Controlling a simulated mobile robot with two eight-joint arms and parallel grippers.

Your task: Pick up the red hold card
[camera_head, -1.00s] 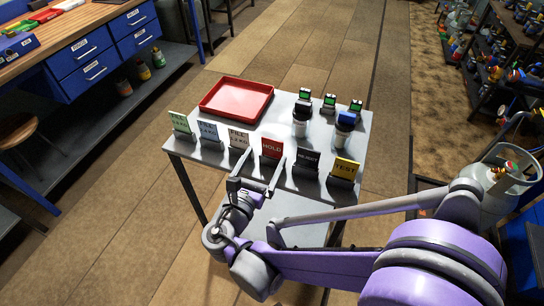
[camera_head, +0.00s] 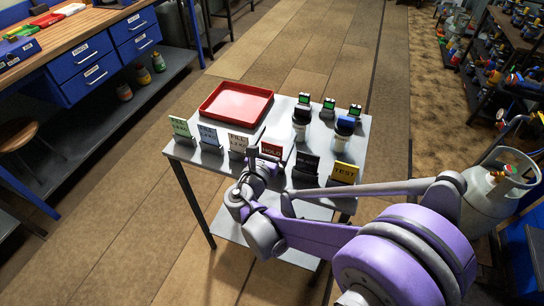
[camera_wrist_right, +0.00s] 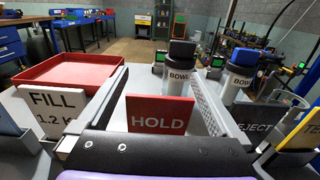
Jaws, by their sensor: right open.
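The red HOLD card (camera_head: 271,150) stands upright near the front edge of the grey table, in the middle of a row of cards. In the right wrist view the card (camera_wrist_right: 158,112) is straight ahead, its lettering facing me. My right gripper (camera_head: 267,161) is open at the card's near side. In the wrist view one finger shows on each side of the card, and a gap shows to each finger. The card's lower edge and its holder are hidden behind the gripper's body. My left gripper is not in view.
The white FILL card (camera_wrist_right: 52,108) stands close on the left, the black REJECT card (camera_head: 306,163) and yellow TEST card (camera_head: 345,173) on the right.

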